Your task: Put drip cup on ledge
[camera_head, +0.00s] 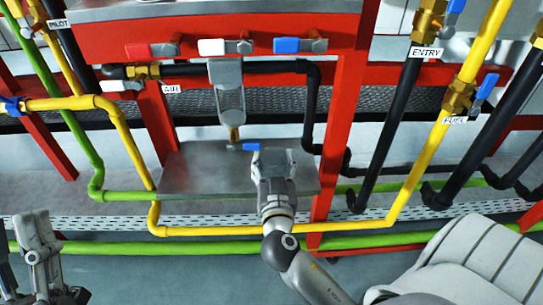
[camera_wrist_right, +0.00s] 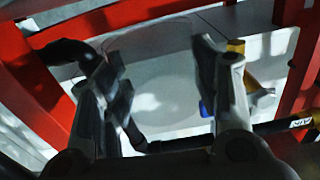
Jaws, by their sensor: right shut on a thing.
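The ledge (camera_head: 190,172) is a grey metal plate between red posts in the middle of the head view. My right gripper (camera_head: 272,158) is over the right part of the ledge. In the right wrist view its fingers (camera_wrist_right: 163,85) stand apart on either side of a pale, see-through rounded shape, which looks like the drip cup (camera_wrist_right: 157,55). The cup is hard to make out in the head view, and I cannot tell whether it touches the ledge. My left gripper (camera_head: 35,232) is at the lower left, away from the ledge; its finger opening is unclear.
A grey fitting (camera_head: 228,90) with a spout hangs above the ledge. A blue-handled valve (camera_head: 246,146) is close to my right gripper. A yellow pipe (camera_head: 290,231) and a green pipe (camera_head: 160,247) run below the ledge. A red post (camera_head: 335,130) stands to its right.

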